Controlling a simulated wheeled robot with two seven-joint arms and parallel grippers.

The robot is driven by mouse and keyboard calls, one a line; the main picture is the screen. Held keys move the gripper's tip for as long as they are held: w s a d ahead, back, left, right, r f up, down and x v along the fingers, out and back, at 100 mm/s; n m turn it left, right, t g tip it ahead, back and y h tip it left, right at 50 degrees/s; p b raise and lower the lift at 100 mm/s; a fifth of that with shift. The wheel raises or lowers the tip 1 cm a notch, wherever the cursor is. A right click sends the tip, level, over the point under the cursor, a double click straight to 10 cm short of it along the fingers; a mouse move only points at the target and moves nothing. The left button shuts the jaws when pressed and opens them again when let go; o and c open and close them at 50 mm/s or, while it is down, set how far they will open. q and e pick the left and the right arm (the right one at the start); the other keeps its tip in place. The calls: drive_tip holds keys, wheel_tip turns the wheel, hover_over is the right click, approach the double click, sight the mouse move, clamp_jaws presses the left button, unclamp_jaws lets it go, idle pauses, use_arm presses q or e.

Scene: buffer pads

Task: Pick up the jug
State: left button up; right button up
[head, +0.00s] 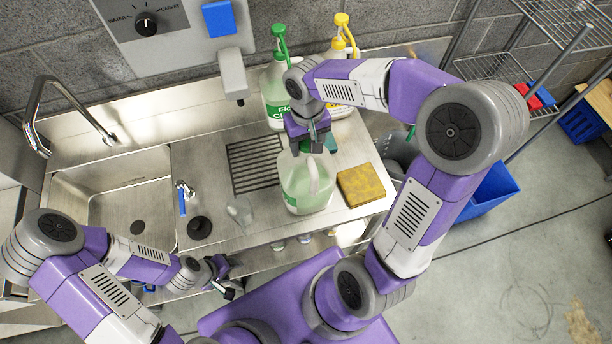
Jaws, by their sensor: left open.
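The jug (297,187) is a translucent container with pale green liquid and a handle on top. It stands upright on the steel counter (215,165), near the front edge. My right gripper (311,147) is just above and behind the jug's top, pointing down. Its fingers overlap the jug's neck area in the picture, so I cannot tell whether they touch it or how far apart they are. My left gripper (226,284) is open and empty, in front of the counter edge, left of and well apart from the jug.
A green-topped bottle (273,95) and a yellow-topped bottle (343,103) stand behind. A yellow sponge-like pad (360,185) lies right of the jug. A clear glass (239,210), a drain grate (255,165) and a sink (115,205) are left. A blue bin (485,193) stands right.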

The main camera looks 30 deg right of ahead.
clamp_jaws()
drive_tip(key=shift+r, duration=0.15)
